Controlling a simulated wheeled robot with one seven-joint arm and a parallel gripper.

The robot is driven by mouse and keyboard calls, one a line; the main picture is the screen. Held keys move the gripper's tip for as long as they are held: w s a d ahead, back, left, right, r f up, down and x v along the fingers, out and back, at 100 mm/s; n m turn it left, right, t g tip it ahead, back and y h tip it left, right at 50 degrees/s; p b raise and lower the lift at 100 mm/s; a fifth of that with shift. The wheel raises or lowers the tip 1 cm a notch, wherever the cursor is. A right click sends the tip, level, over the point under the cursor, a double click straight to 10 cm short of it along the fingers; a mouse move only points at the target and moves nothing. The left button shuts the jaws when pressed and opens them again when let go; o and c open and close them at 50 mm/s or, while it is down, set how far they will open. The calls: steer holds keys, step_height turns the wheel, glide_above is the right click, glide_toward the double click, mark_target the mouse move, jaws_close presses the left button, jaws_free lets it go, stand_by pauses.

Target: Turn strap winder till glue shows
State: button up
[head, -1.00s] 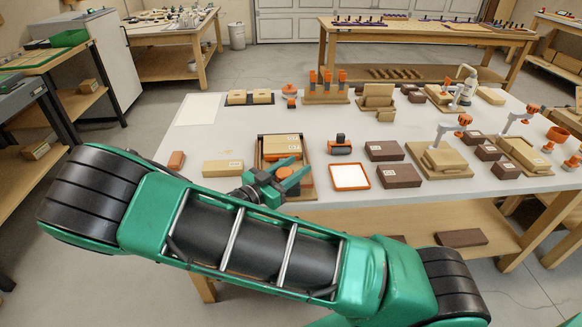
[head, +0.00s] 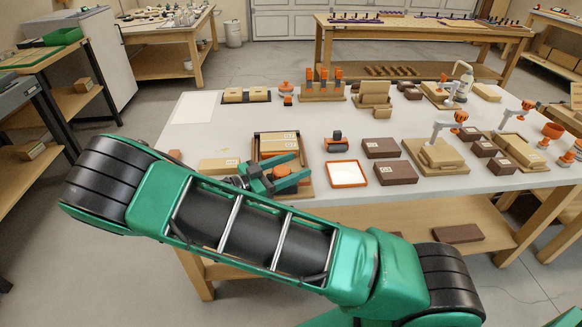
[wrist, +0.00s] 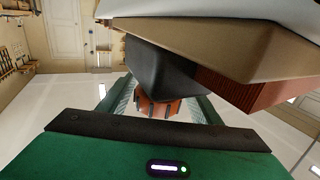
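The strap winder appears to be the wooden fixture (head: 258,143) at the front left of the white table, with a cardboard box (head: 278,145) in it. Its orange knob (head: 281,171) is at the front; the knob also shows in the wrist view (wrist: 158,106), below a dark block (wrist: 165,70). My gripper (head: 300,168) is open, its green fingers on either side of the knob. I cannot tell whether the fingers touch it. No glue mark is readable; part of the fixture is hidden behind my gripper.
An orange-rimmed white tray (head: 346,174) and a black-and-orange tool (head: 336,141) stand to the right. Dark boxes (head: 398,172) and a clamp fixture (head: 436,155) lie farther right. A cardboard block (head: 219,165) is to the left. The table's left end is mostly clear.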

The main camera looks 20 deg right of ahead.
steer(key=a, duration=0.3)
steer(key=s+a, duration=0.1)
steer(key=a, duration=0.6)
steer(key=shift+s+a, duration=0.2)
steer(key=shift+a, duration=0.15)
stand_by(1.2)
